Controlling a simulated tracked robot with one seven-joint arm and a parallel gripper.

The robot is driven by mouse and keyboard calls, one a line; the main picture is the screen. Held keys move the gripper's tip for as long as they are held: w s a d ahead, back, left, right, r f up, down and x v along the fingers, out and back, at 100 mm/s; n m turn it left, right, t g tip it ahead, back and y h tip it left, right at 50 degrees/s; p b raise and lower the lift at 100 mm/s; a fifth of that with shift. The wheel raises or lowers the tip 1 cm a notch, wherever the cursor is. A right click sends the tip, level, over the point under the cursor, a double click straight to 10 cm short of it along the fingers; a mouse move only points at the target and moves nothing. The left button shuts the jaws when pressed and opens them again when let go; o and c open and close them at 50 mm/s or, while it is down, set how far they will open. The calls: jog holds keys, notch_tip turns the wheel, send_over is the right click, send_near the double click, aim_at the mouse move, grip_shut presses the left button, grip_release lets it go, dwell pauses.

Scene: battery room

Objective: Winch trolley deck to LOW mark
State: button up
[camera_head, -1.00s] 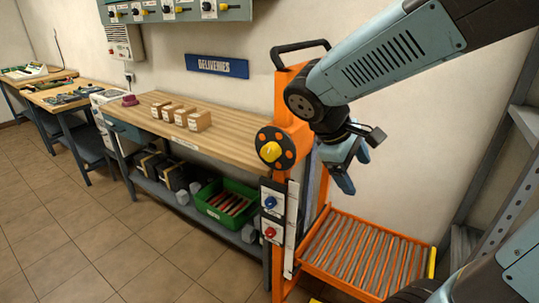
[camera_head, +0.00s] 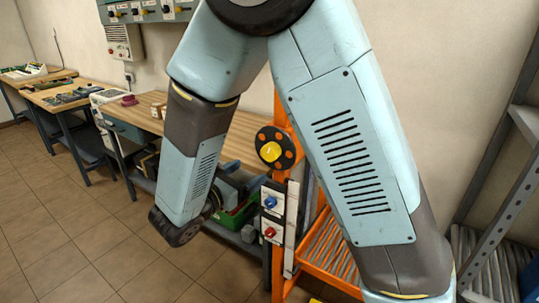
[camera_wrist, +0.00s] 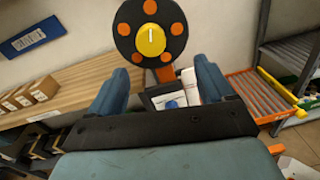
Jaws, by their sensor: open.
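The orange winch trolley (camera_head: 285,120) stands at the right end of the long bench. Its black handwheel disc (camera_head: 262,137) has orange spots and a yellow centre knob (camera_head: 269,152). Below are a blue knob (camera_head: 270,202) and a red knob (camera_head: 270,232), beside a pale vertical strip (camera_head: 292,225). The orange roller deck (camera_head: 325,240) sits low on the right, partly behind my arm. In the wrist view my gripper (camera_wrist: 162,78) is open and empty, with the yellow knob (camera_wrist: 151,40) ahead, above the space between the fingers. The LOW mark is not readable.
The wooden bench (camera_head: 150,115) carries small boxes (camera_wrist: 35,92), with a green crate (camera_head: 235,217) on its lower shelf. A grey metal rack (camera_head: 500,190) stands at the right. The tiled floor at the left is clear.

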aim_at(268, 156)
jog(key=shift+n+t+y, duration=0.3)
jog(key=shift+n+t, duration=0.1)
jog(key=shift+t, duration=0.1)
jog(key=x, duration=0.8)
jog(key=a+x, duration=0.1)
jog(key=x, duration=0.3)
jog(key=shift+w+d+f, duration=0.3)
jog(key=shift+w+d, duration=0.05)
jog(key=shift+w, duration=0.3)
jog(key=c, duration=1)
jog(key=shift+s+n, duration=0.1)
jog(key=shift+n, duration=1.8)
jog(key=o, duration=1)
jog(key=v, duration=1.3)
jog(key=shift+s+a, duration=0.25)
